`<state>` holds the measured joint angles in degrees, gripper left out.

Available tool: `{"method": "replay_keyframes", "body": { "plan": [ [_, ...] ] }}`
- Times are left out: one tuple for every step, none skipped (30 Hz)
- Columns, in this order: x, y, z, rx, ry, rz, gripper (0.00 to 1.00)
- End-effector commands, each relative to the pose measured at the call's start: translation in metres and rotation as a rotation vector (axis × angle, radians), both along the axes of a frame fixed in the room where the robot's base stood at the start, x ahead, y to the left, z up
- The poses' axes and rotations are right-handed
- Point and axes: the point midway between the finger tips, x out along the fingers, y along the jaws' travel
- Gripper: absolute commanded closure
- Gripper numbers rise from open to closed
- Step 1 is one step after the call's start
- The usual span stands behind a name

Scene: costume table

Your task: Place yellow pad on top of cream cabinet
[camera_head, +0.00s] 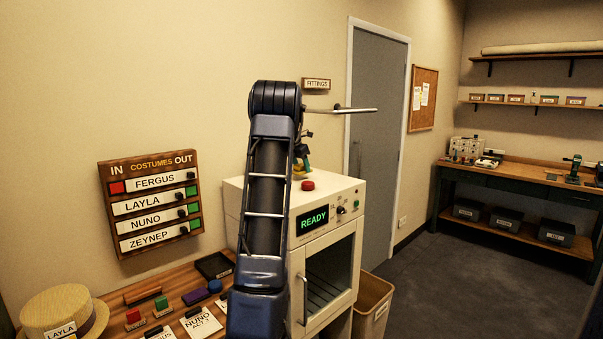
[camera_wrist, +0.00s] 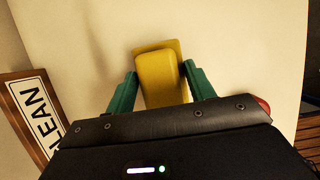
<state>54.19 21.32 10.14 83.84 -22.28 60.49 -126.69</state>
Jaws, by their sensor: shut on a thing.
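The yellow pad (camera_wrist: 160,80) is between the green fingers of my gripper (camera_wrist: 161,88) in the wrist view, with a flat, darker yellow part showing at its far end. My gripper is shut on it. The cream cabinet (camera_wrist: 235,45) fills much of that view behind the pad. In the head view the cream cabinet (camera_head: 336,192) has a READY display, a red button (camera_head: 308,185) and a glass door. My gripper is over its top there, mostly hidden behind my arm. I cannot tell whether the pad touches the top.
A wooden table (camera_head: 182,282) at the left holds a straw hat (camera_head: 62,309), coloured blocks and name cards. A wooden name board (camera_head: 152,203) hangs above it. A bin (camera_head: 372,303) stands right of the cabinet.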

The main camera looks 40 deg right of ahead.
Motion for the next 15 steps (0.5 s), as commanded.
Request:
{"method": "replay_keyframes", "body": {
  "plan": [
    [0.000, 0.000, -0.009, 0.003, 0.003, 0.000, 0.69],
    [0.000, 0.000, -0.013, 0.002, 0.002, 0.000, 0.69],
    [0.000, 0.000, -0.018, 0.001, 0.001, 0.000, 0.69],
    [0.000, 0.000, -0.021, 0.001, 0.002, -0.001, 0.69],
    [0.000, 0.000, -0.024, 0.001, 0.002, -0.001, 0.69],
    [0.000, 0.000, -0.026, 0.001, 0.002, -0.001, 0.69],
    [0.000, 0.000, -0.026, 0.000, 0.001, 0.000, 0.69],
    [0.000, 0.000, -0.026, 0.000, 0.001, 0.000, 0.69],
    [0.000, 0.000, -0.026, 0.000, 0.001, 0.000, 0.69],
    [0.000, 0.000, -0.026, 0.000, 0.001, 0.000, 0.69],
    [0.000, 0.000, -0.026, 0.000, 0.001, 0.000, 0.69],
    [0.000, 0.000, -0.026, 0.000, 0.001, 0.000, 0.69],
    [0.000, 0.000, -0.026, 0.000, 0.001, 0.000, 0.69],
    [0.000, 0.000, -0.026, 0.000, 0.001, 0.000, 0.69],
    [0.000, 0.000, -0.027, 0.000, 0.001, 0.000, 0.69]
  ]
}}
